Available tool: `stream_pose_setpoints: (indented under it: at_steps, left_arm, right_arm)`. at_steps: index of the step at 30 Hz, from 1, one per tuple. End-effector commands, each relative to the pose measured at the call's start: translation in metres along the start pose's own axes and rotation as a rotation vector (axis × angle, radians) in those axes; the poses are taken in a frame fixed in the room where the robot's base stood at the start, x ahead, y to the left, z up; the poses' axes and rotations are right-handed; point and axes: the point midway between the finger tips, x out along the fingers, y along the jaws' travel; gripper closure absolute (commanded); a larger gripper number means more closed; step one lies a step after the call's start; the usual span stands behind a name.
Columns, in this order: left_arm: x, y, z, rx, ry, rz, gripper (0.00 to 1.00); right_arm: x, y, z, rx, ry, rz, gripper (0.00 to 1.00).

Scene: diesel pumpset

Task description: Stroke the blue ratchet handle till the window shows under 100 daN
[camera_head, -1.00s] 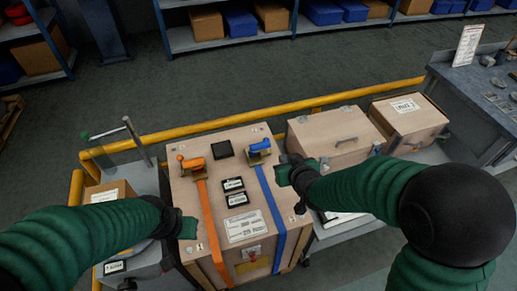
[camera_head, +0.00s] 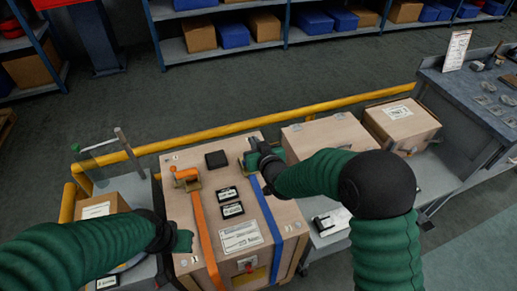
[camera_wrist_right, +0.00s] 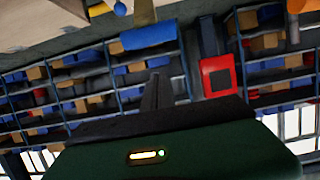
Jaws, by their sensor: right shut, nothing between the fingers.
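The blue ratchet handle (camera_wrist_right: 150,36) shows at the top of the right wrist view, on a brass-coloured bracket (camera_wrist_right: 143,11). In the head view my right gripper (camera_head: 256,156) covers most of it. My right gripper is shut and empty, close by the handle; its dark fingers (camera_wrist_right: 157,92) appear below the handle in the wrist view, and contact cannot be told. The blue strap (camera_head: 271,222) runs down the wooden crate (camera_head: 180,215). Two small black windows (camera_head: 227,193) (camera_head: 232,210) sit mid-lid; their readings are illegible. My left gripper (camera_head: 184,241) is at the crate's left edge, jaws unclear.
An orange ratchet (camera_head: 186,175) with an orange strap (camera_head: 207,238) is left of the windows. A black square block (camera_head: 216,159) lies at the back. A yellow rail (camera_head: 240,125) runs behind. Other boxes (camera_head: 402,124) and a bench (camera_head: 470,105) stand right.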

Motion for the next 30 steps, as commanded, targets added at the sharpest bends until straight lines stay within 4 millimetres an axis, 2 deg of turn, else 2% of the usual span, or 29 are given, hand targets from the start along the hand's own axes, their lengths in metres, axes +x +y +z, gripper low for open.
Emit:
stream_pose_setpoints:
  at_steps: [4,7,12,25,30]
  left_arm:
    - [-0.001,0.0,0.0,0.0,0.0,0.0,1.0]
    - [-0.001,0.0,0.0,0.0,0.0,0.0,1.0]
    - [-0.001,0.0,0.0,0.0,0.0,0.0,1.0]
    - [0.001,0.0,0.0,0.0,0.0,0.0,1.0]
    - [0.012,0.0,0.003,0.0,0.0,0.0,1.0]
  right_arm:
    - [0.032,0.0,0.001,0.001,0.0,0.0,1.0]
    - [0.021,0.0,0.021,0.0,-0.004,0.0,1.0]
    - [0.016,0.0,0.035,0.0,-0.001,0.0,1.0]
    - [0.015,0.0,0.038,0.0,0.001,0.0,1.0]
    - [0.019,0.001,0.043,0.0,0.001,0.0,1.0]
